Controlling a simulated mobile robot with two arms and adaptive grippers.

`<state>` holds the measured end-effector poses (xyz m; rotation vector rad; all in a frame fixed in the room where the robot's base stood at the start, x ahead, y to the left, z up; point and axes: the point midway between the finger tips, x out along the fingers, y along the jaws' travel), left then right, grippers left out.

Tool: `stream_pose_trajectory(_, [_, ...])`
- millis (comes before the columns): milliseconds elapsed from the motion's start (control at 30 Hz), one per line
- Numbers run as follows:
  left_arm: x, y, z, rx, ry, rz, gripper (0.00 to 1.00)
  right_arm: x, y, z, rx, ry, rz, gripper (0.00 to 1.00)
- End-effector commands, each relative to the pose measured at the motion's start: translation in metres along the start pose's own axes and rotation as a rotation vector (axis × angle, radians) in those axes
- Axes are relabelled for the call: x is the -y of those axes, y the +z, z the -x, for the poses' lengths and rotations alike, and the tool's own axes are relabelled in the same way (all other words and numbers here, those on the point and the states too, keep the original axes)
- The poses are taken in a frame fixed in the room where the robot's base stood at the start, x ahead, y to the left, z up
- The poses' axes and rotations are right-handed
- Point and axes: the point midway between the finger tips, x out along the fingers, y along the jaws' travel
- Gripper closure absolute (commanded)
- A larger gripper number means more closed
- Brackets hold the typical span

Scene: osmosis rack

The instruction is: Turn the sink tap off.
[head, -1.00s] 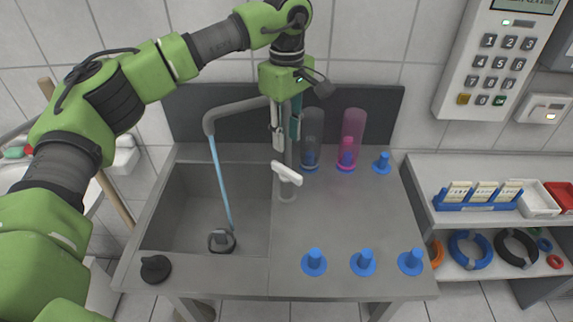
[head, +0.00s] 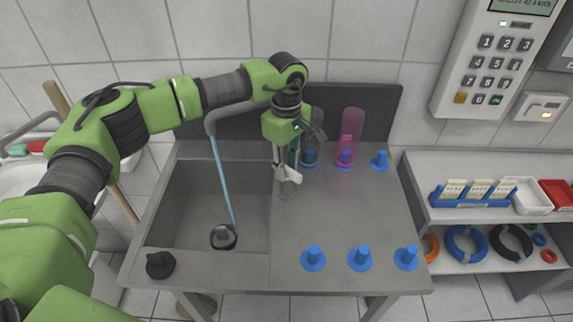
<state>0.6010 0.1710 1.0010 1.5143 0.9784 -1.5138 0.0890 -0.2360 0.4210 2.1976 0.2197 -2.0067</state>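The grey sink tap (head: 210,120) arches over the basin at the back left of the counter. A blue stream of water (head: 223,180) runs from its spout down to the drain (head: 223,237). My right gripper is not in view.
A clear cylinder (head: 313,133) and a pink cylinder (head: 352,130) stand behind and right of the gripper. Blue pegs (head: 313,257) stand along the counter's front and one (head: 380,160) at the back. A black stopper (head: 160,265) sits at the front left. The counter's middle is clear.

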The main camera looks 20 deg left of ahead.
Motion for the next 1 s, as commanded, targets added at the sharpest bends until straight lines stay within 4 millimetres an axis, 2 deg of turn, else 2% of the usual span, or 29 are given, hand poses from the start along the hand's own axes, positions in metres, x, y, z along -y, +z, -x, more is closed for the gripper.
stream_pose_trajectory(467, [0.0, 0.001, -0.002, 0.001, 0.001, 0.074, 0.97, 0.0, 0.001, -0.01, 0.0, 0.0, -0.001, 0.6])
stream_pose_trajectory(1000, [-0.001, 0.001, -0.002, 0.001, 0.002, 0.482, 0.97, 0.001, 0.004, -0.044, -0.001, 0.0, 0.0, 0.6])
